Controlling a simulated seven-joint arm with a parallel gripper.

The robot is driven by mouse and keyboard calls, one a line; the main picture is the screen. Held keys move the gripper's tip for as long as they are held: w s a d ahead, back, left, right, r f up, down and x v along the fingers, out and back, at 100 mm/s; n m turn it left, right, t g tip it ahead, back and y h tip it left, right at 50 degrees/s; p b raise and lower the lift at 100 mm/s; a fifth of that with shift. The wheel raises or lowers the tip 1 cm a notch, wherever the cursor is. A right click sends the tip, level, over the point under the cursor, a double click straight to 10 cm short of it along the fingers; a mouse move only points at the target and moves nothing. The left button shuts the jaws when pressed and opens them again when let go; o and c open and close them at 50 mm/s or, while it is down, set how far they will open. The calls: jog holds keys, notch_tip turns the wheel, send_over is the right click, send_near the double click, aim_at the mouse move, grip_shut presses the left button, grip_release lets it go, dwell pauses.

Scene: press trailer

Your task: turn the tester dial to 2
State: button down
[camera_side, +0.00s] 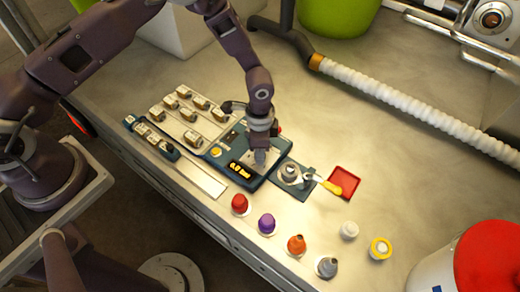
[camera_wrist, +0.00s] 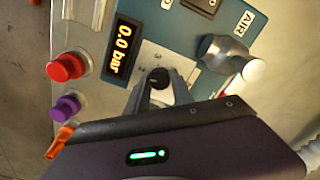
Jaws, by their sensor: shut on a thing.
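The tester (camera_side: 222,170) is a dark blue panel on the metal bench, with an orange display (camera_wrist: 123,47) reading 0.0 bar. Its dial (camera_wrist: 158,76) is a small black knob on a pale plate with faint digits around it; which digit it points to is too small to tell. My gripper (camera_wrist: 159,90) points down at the tester and is shut on the dial, one finger on each side. In the side view my gripper (camera_side: 260,158) hides the dial.
A grey fitting with a white end (camera_wrist: 228,58) sits beside the AIR label. Red (camera_wrist: 66,67), purple (camera_wrist: 67,107) and orange caps stand along the near side. Several small fittings stand on the left.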

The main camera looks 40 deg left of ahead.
jog(key=shift+m, duration=0.6)
jog(key=c, duration=1.1)
grip_release()
notch_tip(320, 180, up, 7)
jog(key=shift+r, duration=0.1)
